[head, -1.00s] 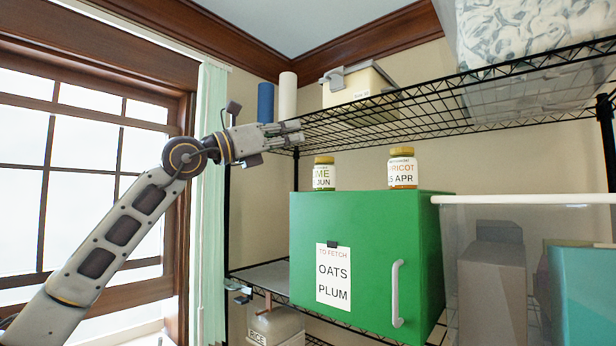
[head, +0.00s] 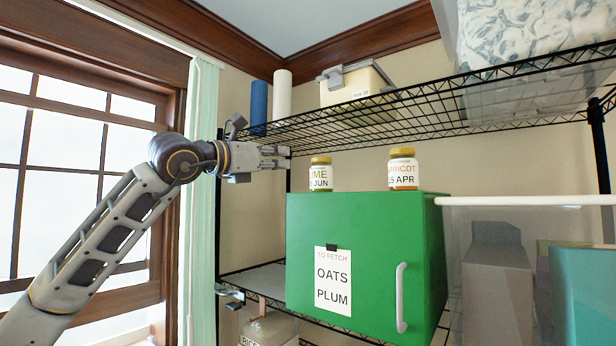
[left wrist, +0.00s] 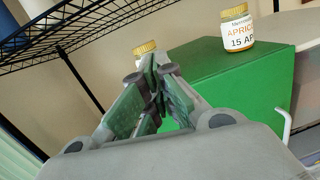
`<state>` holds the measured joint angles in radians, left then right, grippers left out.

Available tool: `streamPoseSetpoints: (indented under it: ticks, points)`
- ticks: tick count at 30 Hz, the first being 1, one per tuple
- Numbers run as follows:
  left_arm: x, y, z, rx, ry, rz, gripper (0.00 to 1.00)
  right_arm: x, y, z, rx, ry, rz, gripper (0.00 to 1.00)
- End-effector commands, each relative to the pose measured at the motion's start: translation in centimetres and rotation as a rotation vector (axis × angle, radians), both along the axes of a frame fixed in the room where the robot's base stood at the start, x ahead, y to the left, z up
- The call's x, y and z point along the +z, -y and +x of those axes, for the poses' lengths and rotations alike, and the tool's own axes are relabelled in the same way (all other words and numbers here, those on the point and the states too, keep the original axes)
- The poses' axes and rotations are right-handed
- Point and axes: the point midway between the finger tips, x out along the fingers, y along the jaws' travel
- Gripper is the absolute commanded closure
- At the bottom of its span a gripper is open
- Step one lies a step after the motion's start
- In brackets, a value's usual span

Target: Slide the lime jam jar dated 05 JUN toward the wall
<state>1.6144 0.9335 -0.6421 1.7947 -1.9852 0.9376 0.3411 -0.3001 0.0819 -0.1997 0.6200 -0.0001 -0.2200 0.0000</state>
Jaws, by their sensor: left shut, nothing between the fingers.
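The lime jam jar (head: 320,174) stands upright on the left part of the green cabinet's top (head: 365,205). In the head view its label reads "LIME" and a date ending in "JUN"; the digits are only partly legible. In the left wrist view only its gold lid (left wrist: 144,48) shows clearly, behind my fingers. My left gripper (head: 286,157) is shut and empty, left of the jar and slightly higher, apart from it in the head view. It also shows in the left wrist view (left wrist: 152,75). My right gripper is not in view.
An apricot jar (head: 403,172) marked "15 APR" stands right of the lime jar; it also shows in the left wrist view (left wrist: 237,28). A wire shelf (head: 400,105) runs close above the jars. A clear bin (head: 525,200) stands right of the cabinet. The wall is behind.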

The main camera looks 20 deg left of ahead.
Motion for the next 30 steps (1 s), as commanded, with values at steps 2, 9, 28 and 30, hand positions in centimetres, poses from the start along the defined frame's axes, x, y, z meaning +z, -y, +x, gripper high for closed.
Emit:
streamPoseSetpoints:
  ticks: [2,9,28,30]
  points:
    - [-0.4,-0.5,0.3,0.027,-0.019,0.003,1.00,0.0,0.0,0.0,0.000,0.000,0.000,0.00]
    - [-2.0,-1.8,0.9,0.090,-0.102,-0.004,1.00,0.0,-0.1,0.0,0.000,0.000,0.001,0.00]
    - [-2.6,-2.0,1.2,0.098,-0.146,-0.042,1.00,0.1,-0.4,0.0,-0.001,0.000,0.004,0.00]
    - [-2.6,-1.9,1.4,0.098,-0.146,-0.042,1.00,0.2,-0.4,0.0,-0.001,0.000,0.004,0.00]
